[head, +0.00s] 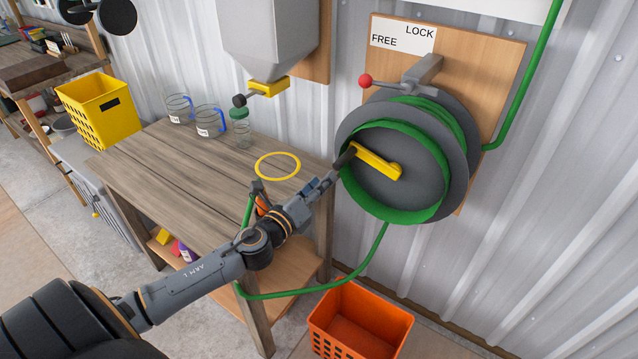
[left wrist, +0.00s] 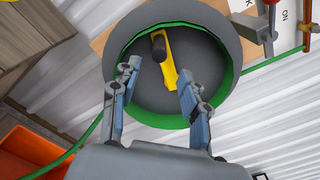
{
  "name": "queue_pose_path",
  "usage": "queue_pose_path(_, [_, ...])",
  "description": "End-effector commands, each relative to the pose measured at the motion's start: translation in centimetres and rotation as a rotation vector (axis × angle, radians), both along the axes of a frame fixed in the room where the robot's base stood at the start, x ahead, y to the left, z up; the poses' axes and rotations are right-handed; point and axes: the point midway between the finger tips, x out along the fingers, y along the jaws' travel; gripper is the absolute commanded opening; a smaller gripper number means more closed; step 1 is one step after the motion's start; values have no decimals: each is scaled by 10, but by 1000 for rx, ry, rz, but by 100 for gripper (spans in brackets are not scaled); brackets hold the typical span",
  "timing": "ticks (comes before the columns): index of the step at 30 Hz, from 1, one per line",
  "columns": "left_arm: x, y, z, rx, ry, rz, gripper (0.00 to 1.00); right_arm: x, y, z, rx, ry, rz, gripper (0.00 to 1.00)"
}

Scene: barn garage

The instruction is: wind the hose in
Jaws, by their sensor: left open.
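A grey hose reel (head: 355,130) with green hose (head: 410,215) wound on it is mounted on a wooden wall board. Its yellow crank arm (head: 378,164) ends in a dark handle (head: 345,156), and the handle also shows in the left wrist view (left wrist: 159,48). My left gripper (head: 328,180) is open and empty in front of the reel, its fingers apart below the handle in the wrist view. The hose sags from the reel and runs left behind my arm. A red-knobbed lever (head: 366,80) points left, under FREE on the FREE/LOCK sign (head: 402,34). My right gripper is out of view.
A wooden workbench (head: 170,160) stands left of the reel, with a yellow ring (head: 278,166) and jars on it. An orange crate (head: 360,322) sits on the floor below the reel. A yellow basket (head: 98,108) and a grey hopper (head: 268,35) are further back.

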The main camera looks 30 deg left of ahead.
Motion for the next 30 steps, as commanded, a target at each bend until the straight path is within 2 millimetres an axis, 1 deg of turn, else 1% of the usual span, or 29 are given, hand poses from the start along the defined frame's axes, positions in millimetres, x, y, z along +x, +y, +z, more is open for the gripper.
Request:
queue_pose_path(2, [0,0,0,-16,1,1,45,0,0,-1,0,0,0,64])
queue_pose_path(5, [-2,0,-3,-156,9,4,45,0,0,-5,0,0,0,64])
queue_pose_path(8, [-6,-1,-6,-484,25,13,45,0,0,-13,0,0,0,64])
queue_pose_path(9, [-8,-1,-7,-657,33,17,45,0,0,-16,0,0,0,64])
queue_pose_path(11, [-12,-1,-9,-939,42,22,45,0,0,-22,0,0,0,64])
queue_pose_path(12, [-15,-1,-9,-1129,48,24,45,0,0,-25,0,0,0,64])
queue_pose_path(14, [-19,-1,-8,-1403,54,24,45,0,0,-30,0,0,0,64])
queue_pose_path(15, [-22,0,-8,-1573,59,23,45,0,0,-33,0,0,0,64])
queue_pose_path(18, [-28,0,-6,-1938,67,15,45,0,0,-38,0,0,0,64])
queue_pose_path(21, [-33,1,-3,-2190,75,6,45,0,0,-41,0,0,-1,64])
queue_pose_path(24, [-35,1,-1,-2325,79,-1,45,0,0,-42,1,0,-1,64])
queue_pose_path(25, [-34,1,0,-2346,80,-2,45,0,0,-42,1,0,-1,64])
queue_pose_path(28, [-29,1,1,-2370,80,-3,45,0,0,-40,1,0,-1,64])
queue_pose_path(30, [-20,1,2,-2368,79,-4,45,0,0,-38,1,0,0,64])
